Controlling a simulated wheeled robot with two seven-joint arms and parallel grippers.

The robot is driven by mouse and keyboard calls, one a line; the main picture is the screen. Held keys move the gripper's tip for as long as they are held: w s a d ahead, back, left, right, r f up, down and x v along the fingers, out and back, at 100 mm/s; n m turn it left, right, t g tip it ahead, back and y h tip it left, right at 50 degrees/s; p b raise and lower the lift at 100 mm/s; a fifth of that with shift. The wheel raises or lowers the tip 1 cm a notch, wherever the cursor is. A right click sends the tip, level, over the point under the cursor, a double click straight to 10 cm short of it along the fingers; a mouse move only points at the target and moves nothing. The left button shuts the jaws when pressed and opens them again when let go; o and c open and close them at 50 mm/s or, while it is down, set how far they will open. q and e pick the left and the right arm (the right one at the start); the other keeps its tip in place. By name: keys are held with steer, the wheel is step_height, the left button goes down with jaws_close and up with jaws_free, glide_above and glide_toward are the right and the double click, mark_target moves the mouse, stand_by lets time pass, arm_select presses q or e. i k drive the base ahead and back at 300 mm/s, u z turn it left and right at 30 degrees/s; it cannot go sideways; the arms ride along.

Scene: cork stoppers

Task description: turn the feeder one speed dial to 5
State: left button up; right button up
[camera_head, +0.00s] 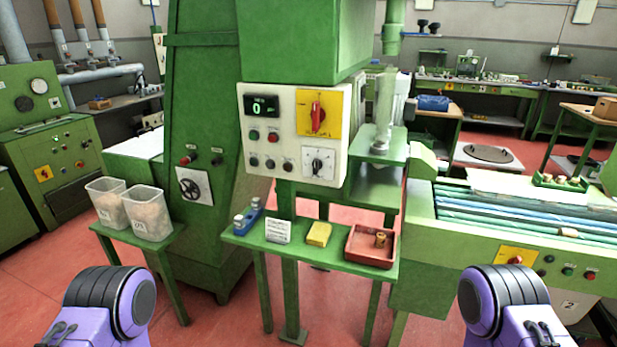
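A white control panel (284,177) hangs on the green machine in the middle of the view. It has a black display (261,106) reading 0, a red rotary switch (318,116) on a yellow plate, several small buttons, and a dial (318,164) on a white scale plate at its lower right. The scale marks and any label are too small to read. Another black knob (190,188) sits on a white plate on the machine to the left. I cannot tell which is marked feeder one. Both my purple arms show at the bottom edge; neither gripper is in view.
A green shelf (300,256) below the panel holds a blue item (247,217), a small card (278,231), a yellow block (319,234) and a red tray (357,248). Two bins (147,214) stand on a left stand. A conveyor (520,222) is at right. Red floor is open between.

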mark_target(317, 164)
steer(key=u, duration=1)
steer(key=i, duration=1.05)
steer(key=z, duration=0.35)
